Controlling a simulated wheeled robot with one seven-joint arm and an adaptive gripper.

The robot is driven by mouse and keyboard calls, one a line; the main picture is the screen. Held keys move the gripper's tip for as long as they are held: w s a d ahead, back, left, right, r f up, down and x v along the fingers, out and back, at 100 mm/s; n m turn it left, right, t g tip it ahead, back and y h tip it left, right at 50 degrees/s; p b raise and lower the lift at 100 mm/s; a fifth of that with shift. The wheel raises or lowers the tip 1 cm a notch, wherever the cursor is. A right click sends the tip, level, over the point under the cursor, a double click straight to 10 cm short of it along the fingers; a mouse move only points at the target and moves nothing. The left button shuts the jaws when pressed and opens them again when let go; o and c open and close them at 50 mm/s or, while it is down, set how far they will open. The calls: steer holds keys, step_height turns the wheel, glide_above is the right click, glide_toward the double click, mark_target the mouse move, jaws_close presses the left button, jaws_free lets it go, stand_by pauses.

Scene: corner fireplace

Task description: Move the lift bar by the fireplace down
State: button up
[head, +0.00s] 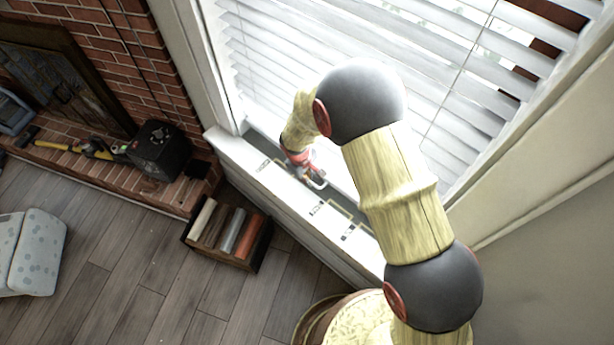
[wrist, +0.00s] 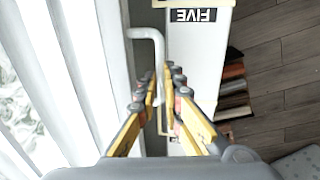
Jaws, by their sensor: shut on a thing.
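The lift bar is a white, bent handle at the window sill. It shows in the head view (head: 319,182) just below my gripper (head: 303,165), and in the wrist view (wrist: 146,33) it runs down between the fingers. My gripper (wrist: 164,78) is shut on the bar, with one fingertip on each side of it. The fingers hide part of the bar where they meet it.
White blinds (head: 400,60) hang close behind the gripper. The white sill (head: 290,203) carries labels, one reading FIVE (wrist: 193,15). A box of books (head: 228,237) stands on the wood floor below. The brick fireplace (head: 110,50) and black box (head: 160,150) are left.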

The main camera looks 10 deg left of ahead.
jaws_close()
stand_by(0.3)
step_height(320, 180, down, 5)
steer(key=b, duration=0.3)
steer(key=shift+r, duration=0.1)
steer(key=shift+s, duration=0.1)
steer(key=shift+o, duration=2.1)
jaws_free()
steer(key=shift+o, duration=1.2)
